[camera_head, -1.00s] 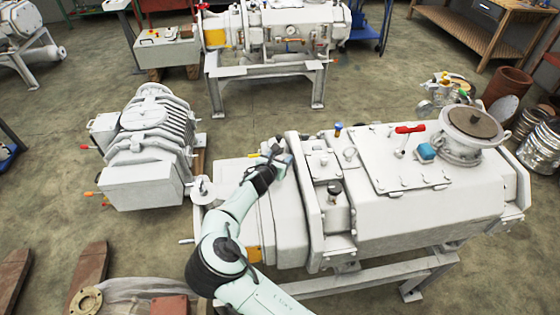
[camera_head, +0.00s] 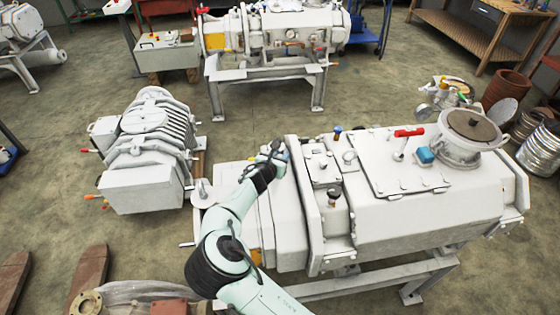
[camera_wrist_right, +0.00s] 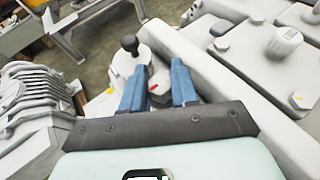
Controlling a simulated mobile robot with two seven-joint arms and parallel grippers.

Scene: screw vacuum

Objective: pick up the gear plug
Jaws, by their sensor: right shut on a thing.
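My right gripper (camera_head: 273,150) is over the left end of the large white vacuum pump (camera_head: 300,230), near its upper edge. In the right wrist view my right gripper (camera_wrist_right: 159,75) shows two blue fingers, shut on a small pale grey piece (camera_wrist_right: 160,77) between them. This piece appears to be the gear plug; its shape is partly hidden by the fingers. In the head view the gripper covers most of it. My left gripper is in neither view.
A ribbed grey machine (camera_head: 147,145) stands to the left of the pump. A second pump on a stand (camera_head: 265,70) is behind. A red-handled valve (camera_head: 408,133) and a blue cap (camera_head: 426,156) rise from the pump's top. Open floor lies between the machines.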

